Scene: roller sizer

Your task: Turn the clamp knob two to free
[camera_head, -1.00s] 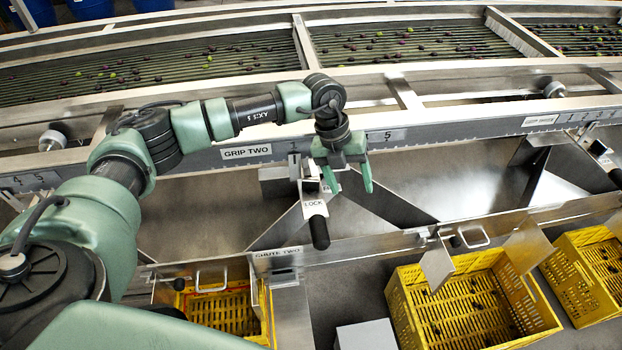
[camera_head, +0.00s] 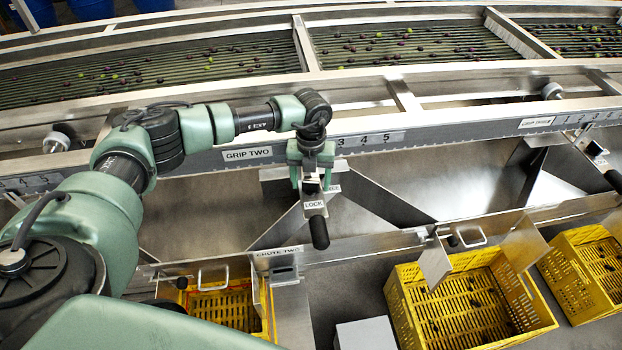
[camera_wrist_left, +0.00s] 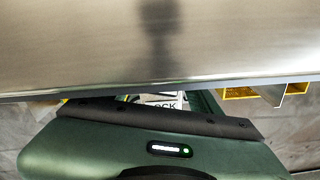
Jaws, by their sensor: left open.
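The clamp under the GRIP TWO label (camera_head: 247,153) has a small dark knob (camera_head: 312,187), a LOCK plate (camera_head: 314,205) and a black handle (camera_head: 319,232) pointing down toward the front. A second plate (camera_head: 333,188), its text partly covered and ending in E, lies just right of the knob. My left gripper (camera_head: 312,184) is open, pointing down, with one green finger on each side of the knob. I cannot tell whether the fingers touch it. In the left wrist view, part of the LOCK plate (camera_wrist_left: 163,101) shows past my gripper body. My right gripper is not in view.
A steel rail with a number scale (camera_head: 370,139) runs right behind the gripper. Slanted chute plates (camera_head: 385,200) flank the clamp. Yellow crates (camera_head: 400,290) stand below in front, beside a grey box (camera_head: 365,336). Olives lie on the rollers (camera_head: 420,46) at the back.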

